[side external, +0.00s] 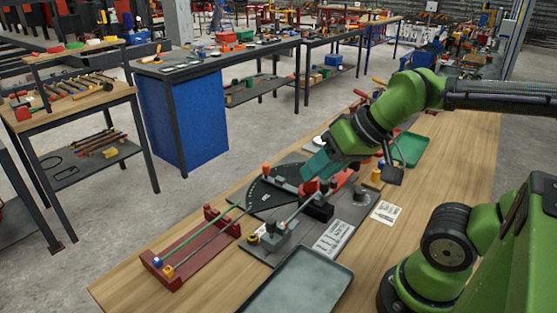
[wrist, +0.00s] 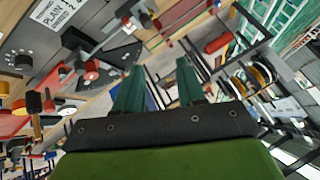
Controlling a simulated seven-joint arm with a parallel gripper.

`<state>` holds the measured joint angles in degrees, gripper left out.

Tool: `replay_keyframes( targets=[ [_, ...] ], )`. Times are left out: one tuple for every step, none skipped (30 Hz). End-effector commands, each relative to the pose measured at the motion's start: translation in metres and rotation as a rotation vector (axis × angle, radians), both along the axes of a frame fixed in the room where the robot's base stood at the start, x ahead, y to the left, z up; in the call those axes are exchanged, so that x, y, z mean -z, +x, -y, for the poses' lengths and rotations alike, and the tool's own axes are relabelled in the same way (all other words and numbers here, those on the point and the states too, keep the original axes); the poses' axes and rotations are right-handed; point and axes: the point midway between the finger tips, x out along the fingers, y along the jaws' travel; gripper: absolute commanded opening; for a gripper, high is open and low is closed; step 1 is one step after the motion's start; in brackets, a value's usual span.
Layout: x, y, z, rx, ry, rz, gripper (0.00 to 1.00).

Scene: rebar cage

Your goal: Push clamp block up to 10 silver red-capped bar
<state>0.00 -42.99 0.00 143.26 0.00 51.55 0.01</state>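A grey plate (side external: 350,212) on the wooden bench carries the bending fixture. A silver bar (side external: 295,213) lies across its front part, with a red cap (side external: 310,187) near its far end. A grey block (side external: 277,234) stands at the bar's near end and looks like the clamp block; I cannot tell whether it touches the bar. A black block (side external: 319,208) sits beside the bar. My gripper (side external: 314,169) hangs above the fixture, close over the red parts. In the wrist view its teal fingers (wrist: 158,85) are apart with nothing visible between them. Contact below is hidden.
A dark red rack (side external: 205,245) at left holds a green bar and a silver bar with blue and orange ends. A grey tray (side external: 298,285) lies in front. A green tray (side external: 411,149) and a white card (side external: 386,212) are to the right.

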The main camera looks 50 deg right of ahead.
Motion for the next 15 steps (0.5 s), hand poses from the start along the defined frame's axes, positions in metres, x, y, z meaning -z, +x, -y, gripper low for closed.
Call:
replay_keyframes(
  targets=[
    [0.0, 0.0, 0.0, 0.0, 0.0, 0.0, 0.39],
    [0.0, 0.0, 0.0, 0.0, 0.0, 0.0, 0.39],
    [0.0, 0.0, 0.0, 0.0, 0.0, 0.0, 0.39],
    [0.0, 0.0, 0.0, 0.0, 0.0, 0.0, 0.39],
    [0.0, 0.0, 0.0, 0.0, 0.0, 0.0, 0.39],
    [0.0, 0.0, 0.0, 0.0, 0.0, 0.0, 0.39],
    [0.0, 0.0, 0.0, 0.0, 0.0, 0.0, 0.41],
    [0.0, 0.0, 0.0, 0.0, 0.0, 0.0, 0.45],
    [0.001, 0.0, 0.002, 0.006, 0.001, -0.003, 0.52],
    [0.003, 0.001, 0.004, 0.015, 0.0, -0.012, 0.52],
    [0.006, 0.002, 0.006, 0.025, 0.0, -0.026, 0.52],
    [0.008, 0.006, 0.01, 0.042, 0.001, -0.044, 0.52],
    [0.008, 0.011, 0.015, 0.057, -0.001, -0.056, 0.52],
    [0.009, 0.017, 0.021, 0.075, -0.005, -0.074, 0.52],
    [0.008, 0.025, 0.031, 0.096, -0.015, -0.106, 0.52]
  ],
)
